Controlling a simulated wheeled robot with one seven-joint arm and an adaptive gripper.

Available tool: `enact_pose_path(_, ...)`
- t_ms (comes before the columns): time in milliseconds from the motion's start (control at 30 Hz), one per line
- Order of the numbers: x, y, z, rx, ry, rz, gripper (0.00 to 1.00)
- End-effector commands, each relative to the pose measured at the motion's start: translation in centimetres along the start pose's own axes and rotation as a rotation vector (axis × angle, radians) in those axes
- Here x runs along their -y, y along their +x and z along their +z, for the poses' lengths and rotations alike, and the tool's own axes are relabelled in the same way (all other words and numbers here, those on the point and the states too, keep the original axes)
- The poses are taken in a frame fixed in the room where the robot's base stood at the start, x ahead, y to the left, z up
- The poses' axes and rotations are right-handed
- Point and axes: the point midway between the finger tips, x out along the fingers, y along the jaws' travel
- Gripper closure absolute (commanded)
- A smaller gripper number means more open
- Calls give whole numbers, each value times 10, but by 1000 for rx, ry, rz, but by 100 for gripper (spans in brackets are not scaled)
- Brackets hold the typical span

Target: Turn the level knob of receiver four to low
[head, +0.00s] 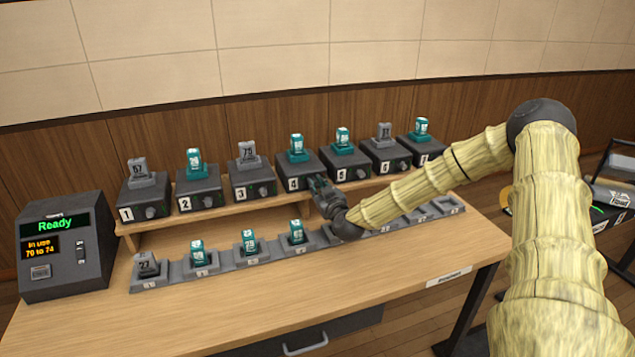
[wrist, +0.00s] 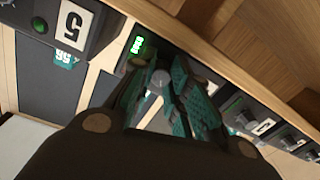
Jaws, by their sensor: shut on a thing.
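Receiver four (head: 296,179) is a dark box marked 4 on the wooden shelf, with a teal pack standing in its top. My gripper (head: 322,189) is at the right part of its front face and covers its knob in the head view. In the wrist view my gripper (wrist: 163,95) has its teal-padded fingers closed around a small grey round knob (wrist: 158,80), the level knob of receiver four. The way the knob points is too small to tell. A small lit green display (wrist: 137,45) shows beside the fingers.
Receiver five (head: 344,161) stands just right of receiver four, receiver three (head: 253,181) just left. A charging strip (head: 227,263) with several packs lies in front, below the shelf. A box reading "Ready" (head: 66,248) stands at the left. The front tabletop (head: 220,315) is clear.

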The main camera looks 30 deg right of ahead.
Motion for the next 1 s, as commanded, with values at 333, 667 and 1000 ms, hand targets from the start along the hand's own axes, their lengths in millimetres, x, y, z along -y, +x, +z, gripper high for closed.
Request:
enact_pose_path(333,-1,1,-1,4,-92,4,100)
enact_pose_path(667,-2,1,0,4,-102,5,100)
enact_pose_path(1000,0,1,-1,4,-101,3,58)
